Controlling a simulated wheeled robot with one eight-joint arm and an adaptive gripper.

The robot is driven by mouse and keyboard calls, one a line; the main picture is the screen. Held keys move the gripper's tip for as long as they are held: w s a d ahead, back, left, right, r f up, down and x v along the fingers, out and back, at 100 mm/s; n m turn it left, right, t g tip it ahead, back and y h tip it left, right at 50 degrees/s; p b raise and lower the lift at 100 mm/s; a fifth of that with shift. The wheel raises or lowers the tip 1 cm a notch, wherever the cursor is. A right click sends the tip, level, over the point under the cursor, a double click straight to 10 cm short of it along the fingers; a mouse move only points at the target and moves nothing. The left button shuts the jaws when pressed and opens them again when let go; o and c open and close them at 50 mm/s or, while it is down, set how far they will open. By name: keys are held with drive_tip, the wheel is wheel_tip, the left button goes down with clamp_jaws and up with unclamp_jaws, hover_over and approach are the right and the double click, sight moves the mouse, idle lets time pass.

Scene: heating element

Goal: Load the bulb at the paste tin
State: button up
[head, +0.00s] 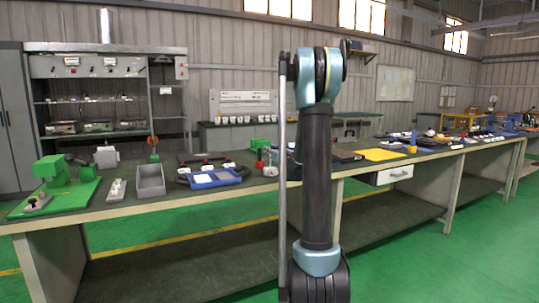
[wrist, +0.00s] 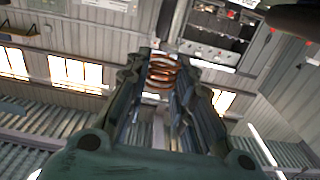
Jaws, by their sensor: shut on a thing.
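My gripper (wrist: 164,68) is in the wrist view, its dark fingers on both sides of a copper-coloured coil (wrist: 163,74). It is shut on this coil, which sits between the fingertips, held up in the air away from any surface. I see no clear bulb in either view. A paste tin cannot be picked out for sure among the small items on the bench in the head view. In the head view my own arm stands upright and hides part of the bench; the gripper's fingers cannot be made out there.
A long workbench (head: 120,207) crosses the head view. On it are a green press (head: 58,183), a grey open bin (head: 150,181), a blue tray (head: 215,178) and a yellow sheet (head: 381,154). A shelf unit (head: 97,98) stands behind. Green floor in front is clear.

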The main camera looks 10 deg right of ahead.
drive_tip(key=shift+r, duration=0.1)
idle(0.4)
drive_tip(key=shift+r, duration=3.4)
